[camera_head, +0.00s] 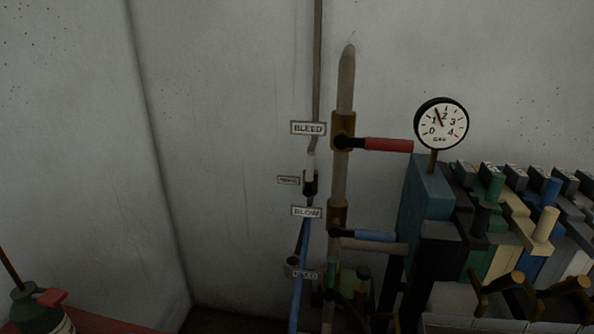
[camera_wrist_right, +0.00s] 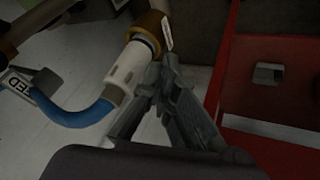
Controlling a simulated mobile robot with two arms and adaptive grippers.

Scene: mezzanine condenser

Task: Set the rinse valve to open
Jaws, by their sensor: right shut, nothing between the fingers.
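No label that I can read says rinse, so I cannot tell which part is the rinse valve. In the head view, a red-handled lever (camera_head: 388,145) sits level on the upright pipe (camera_head: 346,85) near the BLEED label (camera_head: 308,128). A blue-handled lever (camera_head: 368,235) sits lower, near the BLOW label (camera_head: 306,212). My right gripper (camera_wrist_right: 164,72) is shut and empty in the right wrist view. Its fingertips are close beside a white fitting (camera_wrist_right: 130,70) with a brass collar (camera_wrist_right: 147,27); I cannot tell whether they touch. My left gripper is in neither view.
A blue hose (camera_wrist_right: 72,116) joins the white fitting. A red frame (camera_wrist_right: 238,85) stands right of my fingers. In the head view, a gauge (camera_head: 441,123) and several coloured lever blocks (camera_head: 497,210) crowd the right; bare wall (camera_head: 230,140) lies left of the pipes.

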